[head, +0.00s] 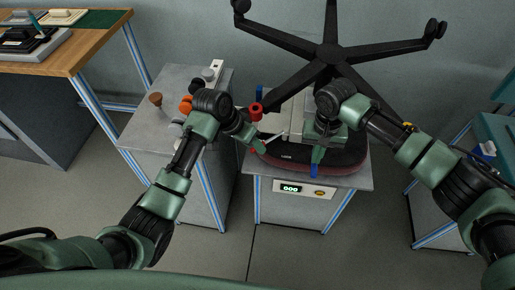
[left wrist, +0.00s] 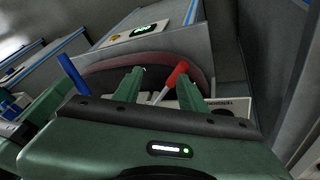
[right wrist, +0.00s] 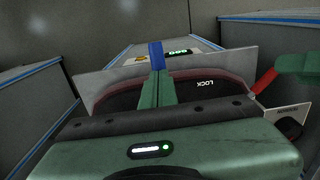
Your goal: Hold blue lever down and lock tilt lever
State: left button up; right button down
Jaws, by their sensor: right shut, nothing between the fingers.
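The blue lever (right wrist: 156,55) stands just beyond my right gripper's closed fingertips (right wrist: 158,80) in the right wrist view; I cannot tell if they touch. In the head view a bit of blue lever (head: 314,169) shows below my right gripper (head: 318,152). The tilt lever, a red grip on a pale rod (left wrist: 176,73), lies between the spread fingers of my left gripper (left wrist: 172,82), which is open. The red lever also shows in the right wrist view (right wrist: 264,82). The dark seat (head: 345,160) lies upside down with a LOCK label.
The grey stand (head: 254,190) under the seat has a green-lit display (head: 290,188). The chair's black star base (head: 329,53) rises behind. A grey cabinet (head: 138,128) with several knobs stands at left. A wooden desk (head: 75,45) is at far left.

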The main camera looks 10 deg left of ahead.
pick_arm(q)
jog(key=shift+v, duration=1)
jog(key=w+a+r+m+g, duration=0.1)
jog(key=w+a+r+m, duration=0.2)
jog(key=a, duration=0.1)
jog(key=shift+h, duration=0.3)
jog(key=x, duration=1.1)
jog(key=shift+s, duration=0.15)
grip_shut()
dwell(0.5)
